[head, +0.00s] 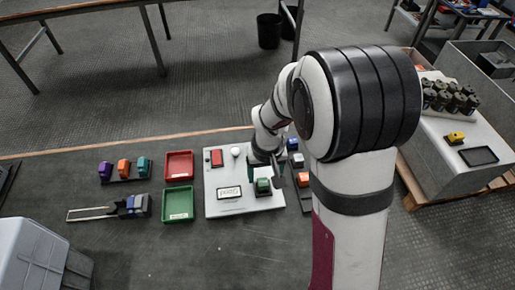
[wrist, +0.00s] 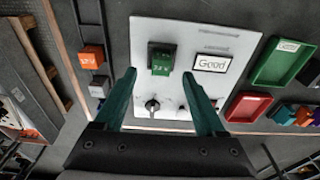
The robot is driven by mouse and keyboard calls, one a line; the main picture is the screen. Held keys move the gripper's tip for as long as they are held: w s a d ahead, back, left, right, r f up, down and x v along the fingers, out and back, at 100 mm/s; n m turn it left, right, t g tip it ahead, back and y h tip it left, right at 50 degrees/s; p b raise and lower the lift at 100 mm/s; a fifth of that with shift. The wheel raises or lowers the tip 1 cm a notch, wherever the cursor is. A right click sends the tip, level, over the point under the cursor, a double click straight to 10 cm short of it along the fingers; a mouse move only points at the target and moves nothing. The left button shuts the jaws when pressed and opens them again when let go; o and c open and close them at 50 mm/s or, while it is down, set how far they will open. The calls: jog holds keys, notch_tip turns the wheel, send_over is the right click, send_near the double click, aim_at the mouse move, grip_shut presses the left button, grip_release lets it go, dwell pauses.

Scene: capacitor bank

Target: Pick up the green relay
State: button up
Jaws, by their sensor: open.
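The green relay (head: 263,185) sits in a dark socket on a white test panel (head: 223,178). In the wrist view the green relay (wrist: 161,62) stands upright in the upper middle, with white lettering on its front. My gripper (head: 265,172) is over the panel, close to the relay in the head view. In the wrist view my gripper (wrist: 159,73) is open and empty, its two dark green fingers spread to left and right, with the relay lying in line with the gap just beyond the tips. Whether the fingers overlap the relay in height I cannot tell.
The panel has a "Good" display (wrist: 212,63), a knob (wrist: 152,105) and a red part (head: 216,157). A red tray (head: 179,153) and a green tray (head: 178,216) stand left of it. An orange relay (wrist: 91,57) is in a rack beside the panel. Purple, orange and teal relays stand farther left.

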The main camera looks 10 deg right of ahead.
aim_at(263, 182)
jog(key=f, duration=0.3)
jog(key=w+f, duration=0.1)
jog(key=f, duration=0.1)
jog(key=shift+a+f, duration=0.1)
jog(key=shift+f, duration=0.25)
grip_shut()
